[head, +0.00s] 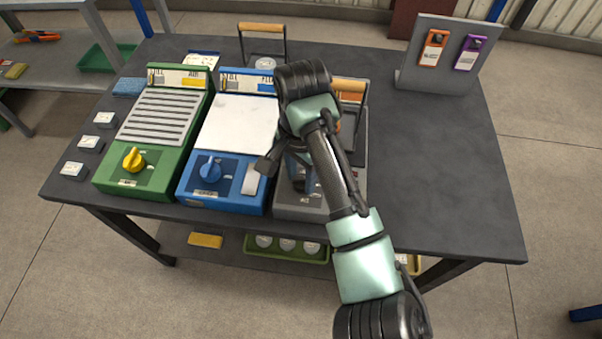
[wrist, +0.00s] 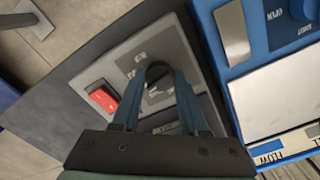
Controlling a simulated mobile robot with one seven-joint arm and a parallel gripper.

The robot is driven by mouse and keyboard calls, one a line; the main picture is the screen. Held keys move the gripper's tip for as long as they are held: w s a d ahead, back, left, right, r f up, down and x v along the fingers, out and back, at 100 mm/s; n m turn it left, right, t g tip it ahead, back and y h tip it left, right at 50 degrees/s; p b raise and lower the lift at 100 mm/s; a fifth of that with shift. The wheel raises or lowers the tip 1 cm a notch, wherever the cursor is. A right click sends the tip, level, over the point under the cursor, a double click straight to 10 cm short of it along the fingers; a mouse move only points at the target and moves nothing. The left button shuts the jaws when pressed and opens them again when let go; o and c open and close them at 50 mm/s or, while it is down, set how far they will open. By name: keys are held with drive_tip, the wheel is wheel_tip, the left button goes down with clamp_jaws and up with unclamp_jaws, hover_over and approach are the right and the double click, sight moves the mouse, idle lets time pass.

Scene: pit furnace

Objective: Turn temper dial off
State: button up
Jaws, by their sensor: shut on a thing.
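The grey unit (head: 293,207) stands at the right end of a row of three units on the table, largely hidden behind my arm in the head view. In the wrist view its panel (wrist: 163,45) carries a dark dial (wrist: 158,90), which I take for the temper dial. Small lettering lies around it, too blurred to read surely. My gripper (wrist: 157,72) has its blue fingers on either side of the dial, shut on it. In the head view my gripper (head: 298,172) is over the grey unit's front, and the dial is hidden there.
A red rocker switch (wrist: 103,98) sits beside the dial. Left of the grey unit are a blue unit (head: 222,195) with a blue dial (head: 210,168) and a green unit (head: 130,187) with a yellow dial (head: 133,158). A grey tag stand (head: 440,65) stands back right. The table's right side is clear.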

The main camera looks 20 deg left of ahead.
clamp_jaws()
drive_tip(key=shift+r+p, duration=0.25)
drive_tip(key=shift+p, duration=0.6)
drive_tip(key=shift+s+r+n+p, duration=0.15)
drive_tip(key=shift+n+p, duration=0.35)
drive_tip(key=shift+p, duration=0.75)
drive_tip(key=n+p, duration=0.1)
drive_tip(key=p, duration=0.2)
drive_tip(key=n+p, duration=0.2)
drive_tip(key=p, duration=0.1)
drive_tip(key=n+p, duration=0.1)
drive_tip(key=n, duration=0.1)
drive_tip(key=n+p, duration=0.1)
drive_tip(key=n, duration=0.1)
drive_tip(key=n+p, duration=0.2)
drive_tip(key=shift+f, duration=0.25)
drive_tip(key=n, duration=0.3)
drive_tip(key=n+p, duration=0.1)
drive_tip(key=n, duration=0.1)
drive_tip(key=shift+w+f+n, duration=0.1)
drive_tip(key=shift+w+n, duration=0.1)
drive_tip(key=shift+n, duration=0.2)
drive_tip(key=shift+p, duration=0.3)
